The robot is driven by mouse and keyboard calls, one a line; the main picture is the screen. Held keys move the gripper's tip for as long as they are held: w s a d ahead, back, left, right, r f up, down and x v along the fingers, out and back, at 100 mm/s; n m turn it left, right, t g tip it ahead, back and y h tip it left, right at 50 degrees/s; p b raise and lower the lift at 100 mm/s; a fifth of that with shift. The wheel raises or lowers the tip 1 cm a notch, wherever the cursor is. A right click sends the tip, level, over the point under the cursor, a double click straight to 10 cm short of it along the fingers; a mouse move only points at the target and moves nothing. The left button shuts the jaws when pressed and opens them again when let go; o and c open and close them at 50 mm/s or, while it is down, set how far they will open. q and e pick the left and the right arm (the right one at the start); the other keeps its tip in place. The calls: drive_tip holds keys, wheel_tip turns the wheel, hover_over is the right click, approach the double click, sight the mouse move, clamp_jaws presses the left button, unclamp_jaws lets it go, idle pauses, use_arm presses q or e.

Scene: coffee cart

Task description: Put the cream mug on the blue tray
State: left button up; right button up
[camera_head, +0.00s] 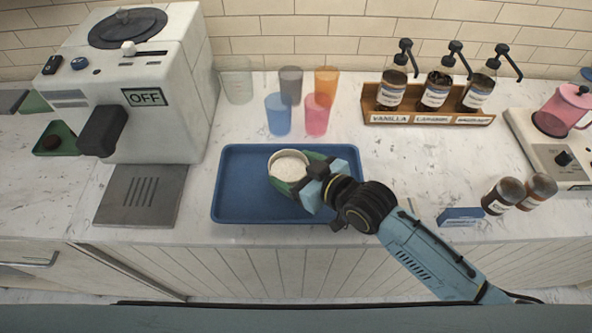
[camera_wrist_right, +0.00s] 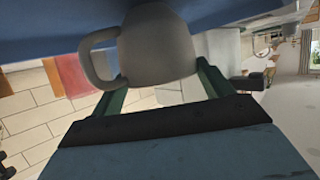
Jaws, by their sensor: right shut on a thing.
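The cream mug (camera_head: 288,167) is over the middle of the blue tray (camera_head: 235,205) in the head view, upright with its round opening facing up. My right gripper (camera_head: 296,171) is shut on the mug, its green fingers around the mug's sides. In the right wrist view the mug (camera_wrist_right: 155,50) sits between the two green fingers, with its handle to the left and the blue tray (camera_wrist_right: 60,35) close to it. I cannot tell if the mug's base touches the tray. My left gripper is not in view.
Several coloured cups, among them a blue cup (camera_head: 278,114) and a pink cup (camera_head: 317,114), stand behind the tray. The coffee machine (camera_head: 150,90) is at the left. A wooden syrup rack (camera_head: 428,117) is at the back right. Two brown jars (camera_head: 503,195) stand at the right.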

drive_tip(key=shift+f, duration=0.3)
drive_tip(key=shift+f, duration=0.1)
drive_tip(key=o, duration=1.3)
drive_tip(key=shift+f, duration=0.1)
drive_tip(key=shift+r, duration=0.25)
drive_tip(key=v, duration=1.2)
drive_tip(key=shift+f, duration=0.2)
